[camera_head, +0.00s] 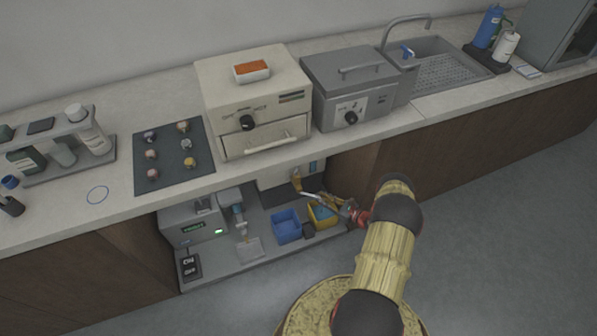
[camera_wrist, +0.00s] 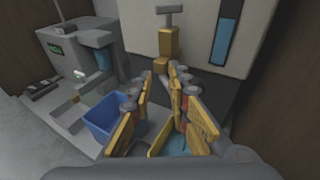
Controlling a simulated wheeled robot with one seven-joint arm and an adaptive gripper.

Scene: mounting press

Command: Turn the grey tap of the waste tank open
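The waste tank (camera_wrist: 190,22) is a pale box with a blue level window (camera_wrist: 226,40), under the counter; part of it also shows in the head view (camera_head: 272,177). The grey tap handle (camera_wrist: 170,10) is a short crossbar on a stem above the brass tap body (camera_wrist: 168,44), at the top of the wrist view. My gripper (camera_wrist: 163,82) is open and empty. Its yellow-padded fingers point at the tank, and their tips appear below the handle, near the brass spout. I cannot tell whether they touch it. The gripper (camera_head: 312,195) is small in the head view.
A blue bin (camera_head: 286,226) and a yellow bin (camera_head: 323,216) stand below the tap area; my fingers partly cover the yellow one. A grey machine (camera_head: 189,220) is to the left. The counter (camera_head: 225,178) overhangs above, and a wooden panel (camera_wrist: 272,90) is close on the right.

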